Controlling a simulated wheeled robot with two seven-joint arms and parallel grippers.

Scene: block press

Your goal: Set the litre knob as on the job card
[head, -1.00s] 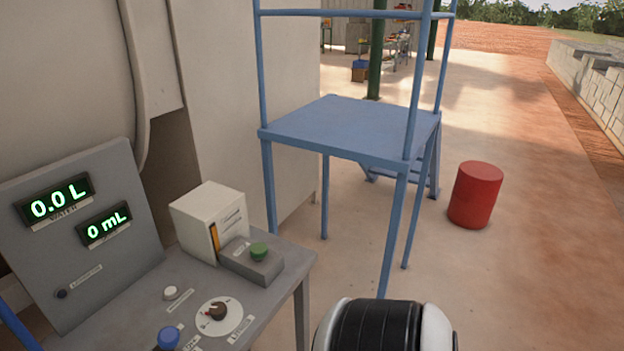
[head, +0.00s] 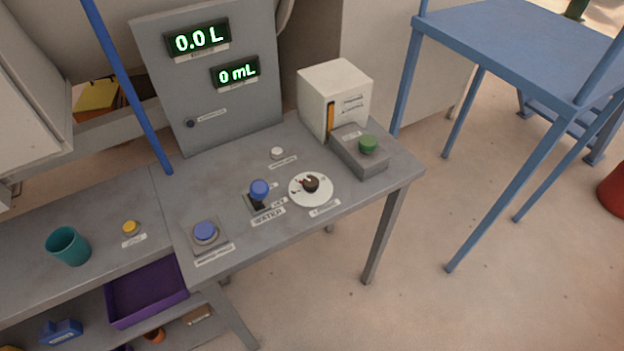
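The litre knob (head: 311,183) is a dark knob on a round white dial plate (head: 322,199) on the grey control table. A light mark on the knob points toward the left; the scale is too small to read. The water display (head: 198,38) on the upright grey panel reads 0.0 L, and the display below it (head: 236,73) reads 0 mL. I cannot make out a job card; the small labels on the white box (head: 335,95) are unreadable. Neither of my grippers is in view.
Near the dial stand a blue-topped lever (head: 259,190), a white button (head: 277,153), a blue button (head: 205,232) and a green button (head: 368,144) on a grey box. A teal cup (head: 68,246) and yellow button (head: 131,227) are left. A blue platform (head: 520,40) stands right.

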